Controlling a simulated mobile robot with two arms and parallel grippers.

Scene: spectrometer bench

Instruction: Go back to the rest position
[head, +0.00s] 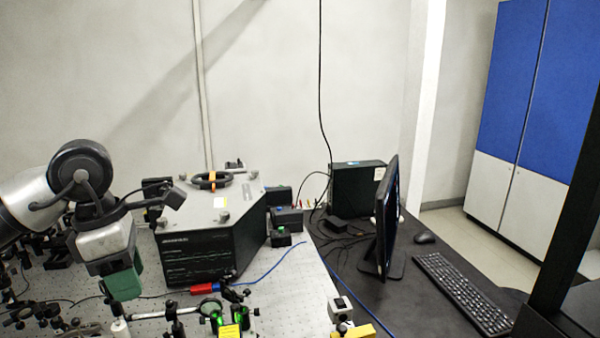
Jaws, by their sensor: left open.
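My left arm comes in from the left edge. Its gripper (124,284) points down over the left part of the optical bench (285,285), in front of the dark spectrometer box. It is open, and I see nothing held in it. How far its tips are from the optics below is hard to tell. My right gripper is not in view.
The spectrometer box (210,255) with a black handle stands mid-bench. Optic mounts (215,310) crowd the front and left. A monitor (388,215), keyboard (462,293), mouse (425,238) and black computer case (355,190) stand on the dark desk. A blue-white cabinet (525,80) is behind.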

